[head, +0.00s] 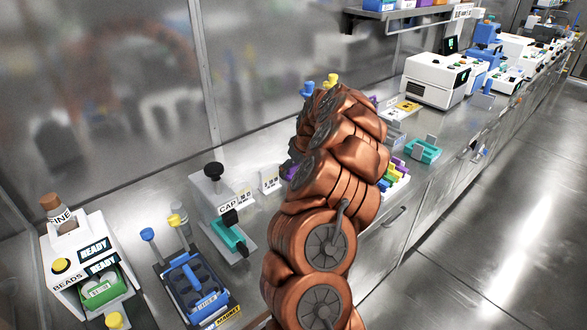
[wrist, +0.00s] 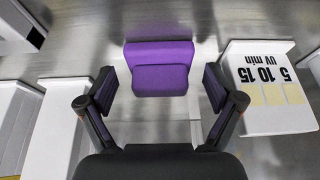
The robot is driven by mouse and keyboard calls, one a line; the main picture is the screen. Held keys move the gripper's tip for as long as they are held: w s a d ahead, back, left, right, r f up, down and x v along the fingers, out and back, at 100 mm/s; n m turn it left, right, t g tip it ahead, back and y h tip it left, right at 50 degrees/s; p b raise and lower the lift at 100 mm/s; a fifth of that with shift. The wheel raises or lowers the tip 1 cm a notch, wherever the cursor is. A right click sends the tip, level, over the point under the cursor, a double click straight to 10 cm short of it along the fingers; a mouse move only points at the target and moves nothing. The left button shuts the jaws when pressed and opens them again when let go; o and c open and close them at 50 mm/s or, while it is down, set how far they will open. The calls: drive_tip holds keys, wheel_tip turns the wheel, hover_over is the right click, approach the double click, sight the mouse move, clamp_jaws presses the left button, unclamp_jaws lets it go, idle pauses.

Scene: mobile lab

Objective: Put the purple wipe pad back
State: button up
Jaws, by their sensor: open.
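My gripper (wrist: 159,90) is open, one finger on each side of the pad's near part, with a visible gap on both sides. In the head view my arm hides the gripper and most of the pad; a small purple patch (head: 288,169) shows at the arm's left edge, and I cannot tell whether it is the pad.
A white block marked "5 10 15 UV min" (wrist: 265,85) stands right of my gripper, and a white block (wrist: 58,128) stands left. The CAP station (head: 213,196), blue tube rack (head: 195,285) and BEADS machine (head: 88,262) are at the left. A teal holder (head: 424,150) is at the right.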

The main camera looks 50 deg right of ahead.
drive_tip(key=b+v, duration=0.2)
drive_tip(key=v, duration=1)
drive_tip(key=shift+w, duration=0.1)
idle(0.6)
